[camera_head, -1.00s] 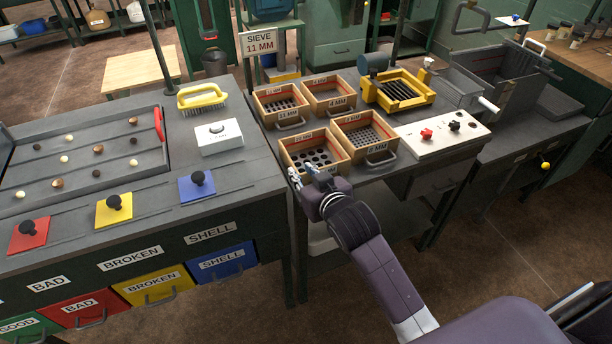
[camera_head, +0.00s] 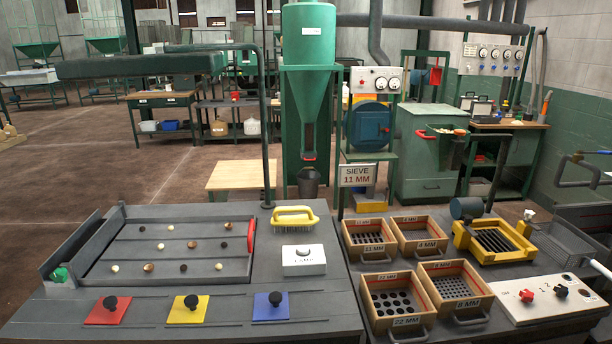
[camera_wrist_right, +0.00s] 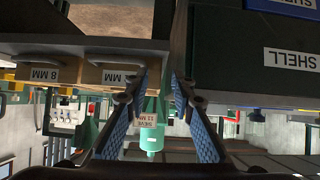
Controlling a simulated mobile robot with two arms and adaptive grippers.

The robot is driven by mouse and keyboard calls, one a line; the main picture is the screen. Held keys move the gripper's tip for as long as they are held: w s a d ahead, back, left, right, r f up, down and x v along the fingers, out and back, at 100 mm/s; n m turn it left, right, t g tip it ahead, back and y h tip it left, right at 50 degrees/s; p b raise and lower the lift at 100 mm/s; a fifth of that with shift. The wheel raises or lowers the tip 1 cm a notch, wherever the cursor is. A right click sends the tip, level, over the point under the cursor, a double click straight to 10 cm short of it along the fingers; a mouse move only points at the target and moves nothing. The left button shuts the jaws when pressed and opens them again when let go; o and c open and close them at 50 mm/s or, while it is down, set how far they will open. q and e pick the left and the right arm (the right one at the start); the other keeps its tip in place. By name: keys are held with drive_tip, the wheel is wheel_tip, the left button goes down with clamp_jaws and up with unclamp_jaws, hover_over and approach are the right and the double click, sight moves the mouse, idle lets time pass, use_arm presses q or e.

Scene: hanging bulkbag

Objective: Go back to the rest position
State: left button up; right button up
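My right gripper (camera_wrist_right: 158,88) shows only in the right wrist view, which is upside down. Its two blue-padded fingers stand apart with nothing between them. The SIEVE 11 MM sign (camera_wrist_right: 147,116) shows far behind the gap. Neither arm is in the head view, and my left gripper is in no current view.
The sorting bench with its tray (camera_head: 250,262) is front left. A yellow brush (camera_head: 294,217) lies on it. Wooden sieve boxes (camera_head: 398,312) and a yellow sieve frame (camera_head: 455,240) stand on the right bench.

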drive_tip(key=s+f+n+g, duration=0.1)
drive_tip(key=s+f+g, duration=0.35)
drive_tip(key=s, duration=0.85)
drive_tip(key=s+f+g, duration=0.4)
drive_tip(key=s+f, duration=0.1)
drive_tip(key=s, duration=0.7)
wheel_tip(320, 180, down, 25)
drive_tip(key=s, duration=0.2)
drive_tip(key=s+d+f+g, duration=0.2)
drive_tip(key=s+d+f, duration=0.1)
drive_tip(key=s+f, duration=1.4)
drive_tip(key=shift+s+f+n, duration=0.15)
drive_tip(key=shift+f+n, duration=0.15)
drive_tip(key=shift+n, duration=0.1)
